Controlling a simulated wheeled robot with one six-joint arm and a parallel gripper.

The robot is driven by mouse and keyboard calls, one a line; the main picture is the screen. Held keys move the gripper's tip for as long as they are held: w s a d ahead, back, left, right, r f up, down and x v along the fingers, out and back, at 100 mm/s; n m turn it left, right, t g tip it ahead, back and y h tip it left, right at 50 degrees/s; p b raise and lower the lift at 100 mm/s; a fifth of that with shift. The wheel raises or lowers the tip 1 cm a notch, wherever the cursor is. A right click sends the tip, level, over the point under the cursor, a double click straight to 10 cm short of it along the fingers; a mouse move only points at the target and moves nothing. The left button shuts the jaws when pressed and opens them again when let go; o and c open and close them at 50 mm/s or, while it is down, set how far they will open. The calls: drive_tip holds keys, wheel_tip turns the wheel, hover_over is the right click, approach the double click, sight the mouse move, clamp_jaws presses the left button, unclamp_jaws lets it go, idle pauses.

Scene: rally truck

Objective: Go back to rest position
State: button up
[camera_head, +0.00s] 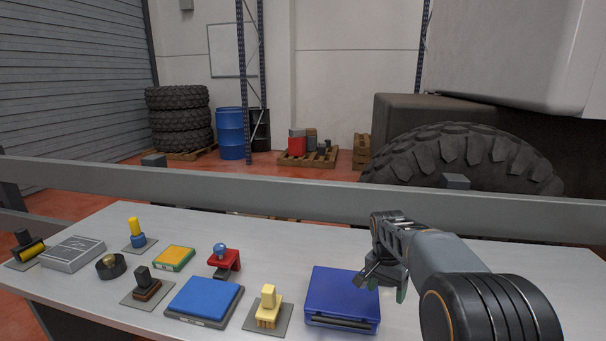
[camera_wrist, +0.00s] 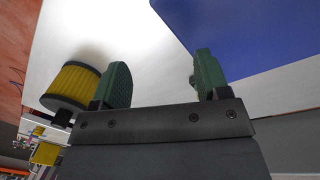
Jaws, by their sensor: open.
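My gripper (camera_head: 383,284) is at the right of the head view, above the table (camera_head: 540,268) and by the right edge of a blue case (camera_head: 343,291). In the wrist view its two green fingertips (camera_wrist: 161,82) stand well apart with nothing between them. The blue case also fills the upper right of the wrist view (camera_wrist: 250,35). A yellow ribbed cylinder with a dark end (camera_wrist: 75,82) shows left of the fingers there. I cannot pick out this cylinder near my gripper in the head view; my arm hides part of the table.
Left of the case stand a yellow block on a plate (camera_head: 268,308), a blue flat box (camera_head: 204,298), a red part (camera_head: 224,260) and several other items. A grey rail (camera_head: 250,190) runs behind the table. A large truck tyre (camera_head: 460,155) is beyond it.

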drive_tip(key=s+a+r+n+t+p, duration=0.2)
drive_tip(key=s+r+n+p, duration=0.1)
drive_tip(key=s, duration=0.7)
drive_tip(key=s+a+r+n+t+y+p, duration=0.1)
drive_tip(key=s+r+n, duration=0.4)
drive_tip(key=s, duration=0.5)
drive_tip(key=shift+s+a+r+n+t+p, duration=0.25)
drive_tip(key=shift+a+r+t+p, duration=0.2)
drive_tip(key=shift+a+t+p, duration=0.6)
drive_tip(key=shift+d+g, duration=0.2)
drive_tip(key=shift+g, duration=0.15)
